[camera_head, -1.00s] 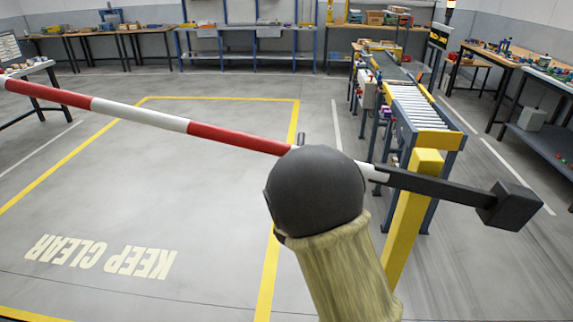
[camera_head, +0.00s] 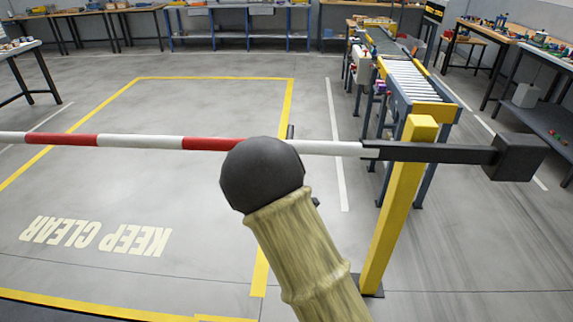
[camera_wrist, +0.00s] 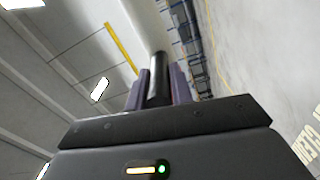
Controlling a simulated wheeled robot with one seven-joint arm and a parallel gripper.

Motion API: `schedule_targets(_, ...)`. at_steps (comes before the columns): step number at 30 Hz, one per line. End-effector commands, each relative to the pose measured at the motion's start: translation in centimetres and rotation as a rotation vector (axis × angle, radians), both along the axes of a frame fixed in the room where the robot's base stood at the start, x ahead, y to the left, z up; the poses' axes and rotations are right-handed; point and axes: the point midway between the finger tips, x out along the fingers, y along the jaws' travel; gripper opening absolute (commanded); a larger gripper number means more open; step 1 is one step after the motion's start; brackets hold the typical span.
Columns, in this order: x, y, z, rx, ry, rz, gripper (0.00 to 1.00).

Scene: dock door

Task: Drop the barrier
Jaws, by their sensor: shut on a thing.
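The barrier's red-and-white boom (camera_head: 140,141) lies nearly level across the head view. It meets a dark counterweight arm at the yellow post (camera_head: 400,205), and the dark block (camera_head: 518,157) is at its right end. My arm hides part of the boom and most of my gripper in the head view. In the wrist view, my gripper (camera_wrist: 159,85) is shut on a black round handle (camera_wrist: 158,72), with a finger on each side.
A yellow-outlined floor area marked KEEP CLEAR (camera_head: 95,236) lies bare under the boom. A roller conveyor (camera_head: 412,82) stands behind the post. Workbenches line the back and right; another table (camera_head: 22,48) stands at the left.

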Motion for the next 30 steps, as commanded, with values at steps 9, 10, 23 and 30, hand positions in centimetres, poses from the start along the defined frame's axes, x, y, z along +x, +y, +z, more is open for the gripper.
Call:
schedule_targets(9, -0.2, -0.1, -0.8, -0.003, 0.019, -0.003, 0.43)
schedule_targets(10, -0.2, -0.1, -0.8, -0.003, 0.018, -0.003, 0.43)
schedule_targets(23, -3.6, 0.5, -0.7, -0.002, 0.018, 0.001, 0.43)
schedule_targets(30, -8.4, 1.0, -0.7, -0.001, 0.017, 0.001, 0.43)
